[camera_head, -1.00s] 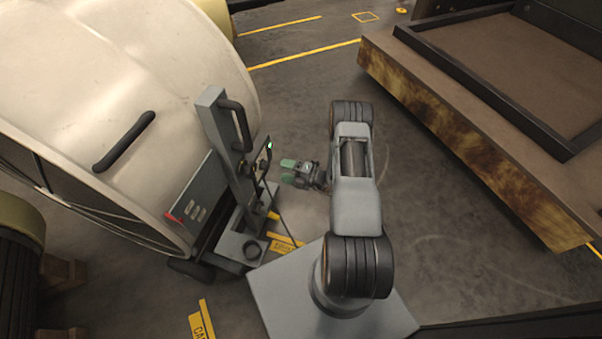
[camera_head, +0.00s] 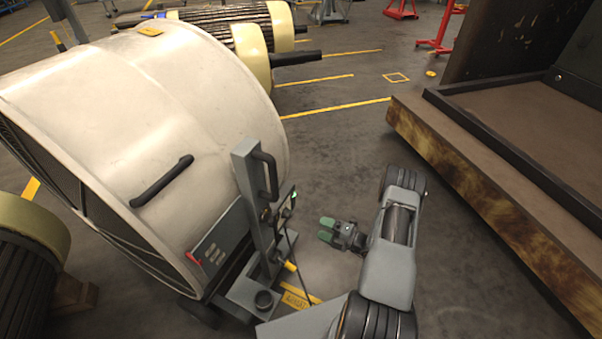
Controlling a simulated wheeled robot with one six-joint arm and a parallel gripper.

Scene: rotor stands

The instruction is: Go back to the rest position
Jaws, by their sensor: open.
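My gripper (camera_head: 327,231) has green fingertips and points left, toward the grey cart post of the large fan. It is open, with nothing seen between its fingers. A small gap of floor lies between the fingertips and the post. My arm is folded over my base at the lower right of the picture.
A big cream drum fan (camera_head: 150,110) on a grey wheeled cart (camera_head: 255,285) fills the left. A heavy wooden-edged platform (camera_head: 480,185) stands at the right. A rotor (camera_head: 235,40) lies at the back. Open floor (camera_head: 345,150) runs between fan and platform.

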